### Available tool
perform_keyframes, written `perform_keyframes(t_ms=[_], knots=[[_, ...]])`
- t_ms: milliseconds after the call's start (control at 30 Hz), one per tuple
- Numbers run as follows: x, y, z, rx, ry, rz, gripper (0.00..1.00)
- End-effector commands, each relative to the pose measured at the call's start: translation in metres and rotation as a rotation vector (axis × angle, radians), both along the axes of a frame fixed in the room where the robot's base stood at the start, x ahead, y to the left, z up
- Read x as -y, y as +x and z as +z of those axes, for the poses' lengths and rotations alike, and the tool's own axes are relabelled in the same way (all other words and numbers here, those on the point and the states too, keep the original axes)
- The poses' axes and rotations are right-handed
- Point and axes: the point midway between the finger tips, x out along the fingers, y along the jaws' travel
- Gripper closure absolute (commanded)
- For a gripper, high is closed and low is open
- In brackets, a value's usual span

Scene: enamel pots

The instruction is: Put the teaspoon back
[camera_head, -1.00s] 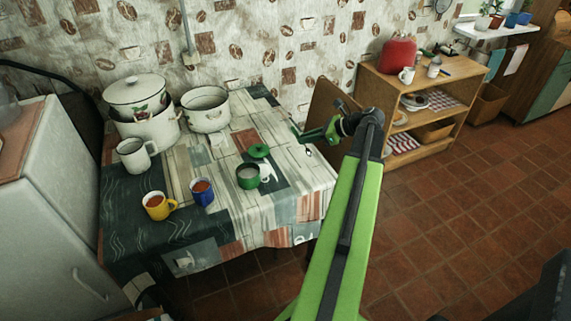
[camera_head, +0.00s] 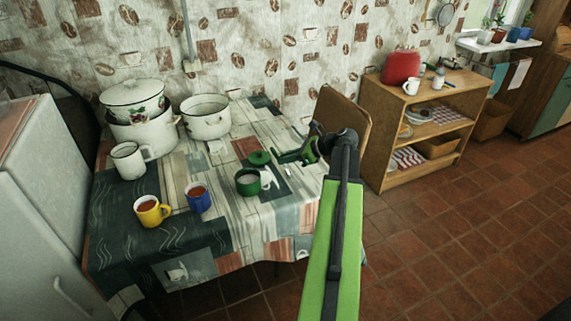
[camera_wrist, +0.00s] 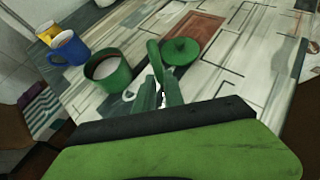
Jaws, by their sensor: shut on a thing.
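My gripper (camera_head: 283,157) is over the right part of the table, just right of the green lid and the green mug. In the wrist view its fingers (camera_wrist: 160,92) are close together, shut on what I take to be the teaspoon, whose outline is hard to make out against the green fingers. The open green mug (camera_head: 248,182) holds something pale and stands left of the fingers; it also shows in the wrist view (camera_wrist: 107,70).
A blue mug (camera_head: 198,197) and a yellow mug (camera_head: 150,211) stand front left on the table. A chair back (camera_head: 342,118) rises at the table's right. The table's front right is clear.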

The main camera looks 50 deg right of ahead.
Motion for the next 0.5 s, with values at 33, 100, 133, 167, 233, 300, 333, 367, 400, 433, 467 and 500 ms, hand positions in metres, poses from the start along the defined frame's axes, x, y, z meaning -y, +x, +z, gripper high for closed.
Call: perform_keyframes(t_ms=[33,100,133,167,233,300,333,367,400,433,467,500], knots=[[0.0001,-0.0002,0.0018,0.0,0.0,0.0,1.0],[0.0002,-0.0002,0.0013,0.0,0.0,0.0,1.0],[0.0002,-0.0002,0.0003,0.0,0.0,0.0,1.0],[0.0002,-0.0003,-0.0011,0.0,0.0,0.0,1.0],[0.0002,-0.0003,-0.0025,0.0,0.0,0.0,0.85],[0.0004,-0.0004,-0.0012,0.0,0.0,0.0,0.76],[0.0004,-0.0004,-0.0012,0.0,0.0,-0.001,0.72],[0.0004,-0.0004,-0.0012,0.0,0.0,-0.001,0.68],[0.0004,-0.0004,-0.0012,0.0,0.0,-0.001,0.65],[0.0004,-0.0005,-0.0011,0.0,0.0,-0.001,0.65],[0.0005,-0.0005,-0.0012,0.0,0.0,-0.001,0.65],[0.0005,-0.0005,-0.0012,0.0,0.0,-0.001,0.65]])
